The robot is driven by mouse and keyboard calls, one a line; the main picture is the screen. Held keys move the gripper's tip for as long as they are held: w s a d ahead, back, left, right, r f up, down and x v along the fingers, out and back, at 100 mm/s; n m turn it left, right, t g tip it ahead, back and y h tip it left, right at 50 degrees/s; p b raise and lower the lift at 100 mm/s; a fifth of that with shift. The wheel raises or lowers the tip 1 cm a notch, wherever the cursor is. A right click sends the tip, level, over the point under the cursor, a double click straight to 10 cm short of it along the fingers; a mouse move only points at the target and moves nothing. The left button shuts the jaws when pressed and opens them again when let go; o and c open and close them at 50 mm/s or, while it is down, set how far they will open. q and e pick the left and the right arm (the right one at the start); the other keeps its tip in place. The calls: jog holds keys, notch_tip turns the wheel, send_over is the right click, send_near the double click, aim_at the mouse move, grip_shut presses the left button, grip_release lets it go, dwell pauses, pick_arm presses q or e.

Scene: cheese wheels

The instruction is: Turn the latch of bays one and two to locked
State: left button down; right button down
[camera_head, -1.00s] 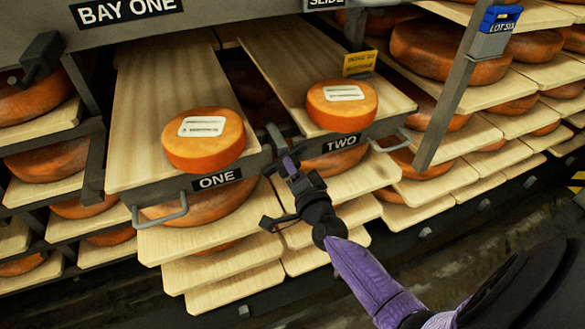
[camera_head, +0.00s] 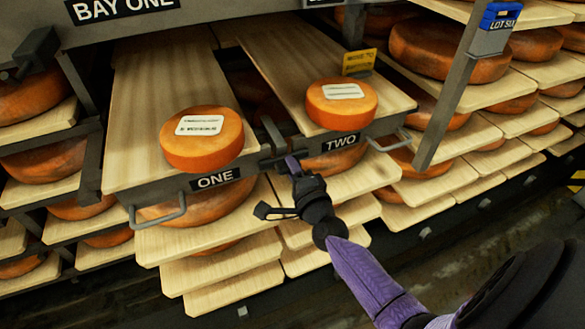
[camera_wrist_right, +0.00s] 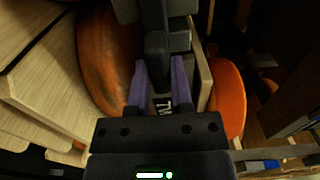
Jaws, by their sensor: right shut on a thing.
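A dark latch (camera_head: 268,159) sits at the front between the board labelled ONE (camera_head: 215,178) and the board labelled TWO (camera_head: 341,142). My right gripper (camera_head: 291,165) has its purple fingertips at this latch. In the right wrist view, a dark grey bar (camera_wrist_right: 157,60) of the latch runs between the two purple fingers (camera_wrist_right: 159,82), which are shut on it. The fingers and wrist partly hide the latch, so its exact angle is hard to tell. My left gripper is not in view.
An orange cheese wheel (camera_head: 202,139) lies on board ONE and another (camera_head: 342,103) on board TWO. Metal handles (camera_head: 160,212) stick out at the front. A rack post (camera_head: 447,110) stands to the right. Lower shelves hold more cheese wheels.

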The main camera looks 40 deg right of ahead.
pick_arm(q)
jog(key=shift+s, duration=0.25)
pick_arm(e)
jog(key=shift+f, duration=0.1)
jog(key=c, duration=0.5)
grip_release()
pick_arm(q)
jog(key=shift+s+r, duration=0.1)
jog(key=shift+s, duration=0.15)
pick_arm(e)
jog(key=shift+s, duration=0.15)
pick_arm(q)
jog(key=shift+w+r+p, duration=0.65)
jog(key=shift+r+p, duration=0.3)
jog(key=shift+p, duration=0.15)
pick_arm(e)
jog(key=v, duration=0.9)
jog(key=shift+s+a, duration=0.15)
jog(key=shift+s, duration=0.2)
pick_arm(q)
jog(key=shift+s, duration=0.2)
